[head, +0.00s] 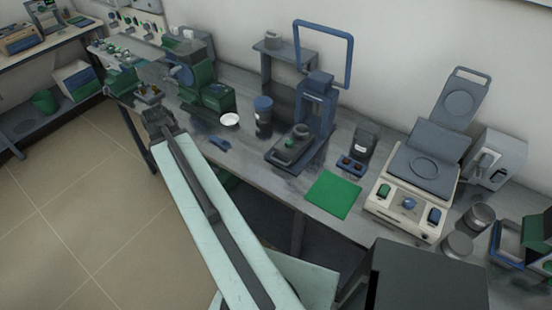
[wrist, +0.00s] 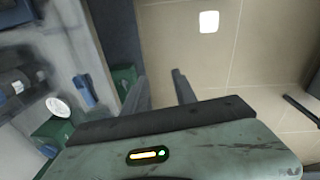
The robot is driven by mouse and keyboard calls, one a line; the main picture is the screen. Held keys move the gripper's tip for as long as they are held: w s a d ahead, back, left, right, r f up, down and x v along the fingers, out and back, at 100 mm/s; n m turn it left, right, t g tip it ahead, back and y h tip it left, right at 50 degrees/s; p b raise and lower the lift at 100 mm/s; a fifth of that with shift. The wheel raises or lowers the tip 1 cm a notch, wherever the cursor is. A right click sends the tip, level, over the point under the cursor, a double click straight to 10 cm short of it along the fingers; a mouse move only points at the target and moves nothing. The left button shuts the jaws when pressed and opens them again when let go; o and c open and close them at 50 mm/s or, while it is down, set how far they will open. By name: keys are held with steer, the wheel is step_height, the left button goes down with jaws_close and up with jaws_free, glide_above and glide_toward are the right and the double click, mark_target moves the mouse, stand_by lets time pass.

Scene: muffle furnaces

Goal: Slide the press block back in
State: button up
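A bench press (head: 318,105) with a tall blue loop handle stands near the middle of the bench in the head view. A dark block (head: 290,148) with a little green on it sits low at the front of the press, on its base. I cannot tell for certain that it is the press block, or how far out it is. My gripper (head: 155,112) is at the far end of my outstretched arm, left of the press and in front of the bench edge. In the wrist view the gripper (wrist: 159,86) has its two fingers apart, with only floor between them.
The bench holds a green machine (head: 207,85), a white dish (head: 229,119), a blue-capped dark jar (head: 263,115), a small blue item (head: 219,144) and a green mat (head: 333,194). A hotplate-like device (head: 410,190) stands to the right. Open tiled floor (head: 70,200) lies left of my arm.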

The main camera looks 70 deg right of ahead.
steer(key=s+d+f, duration=0.1)
steer(key=s+d, duration=1.1)
steer(key=d, duration=0.2)
steer(key=m+g+h+b, duration=0.1)
glide_toward(276, 160)
steer(key=f+b, duration=0.2)
steer(key=d+f+b, duration=0.1)
steer(key=f+b, duration=0.2)
steer(key=d+f+b, duration=0.1)
steer(key=f+b, duration=0.1)
steer(key=b, duration=0.1)
steer(key=shift+s+f, duration=0.2)
steer(key=shift+f, duration=0.2)
steer(key=shift+r, duration=0.1)
steer(key=shift+a, duration=0.1)
jaws_close()
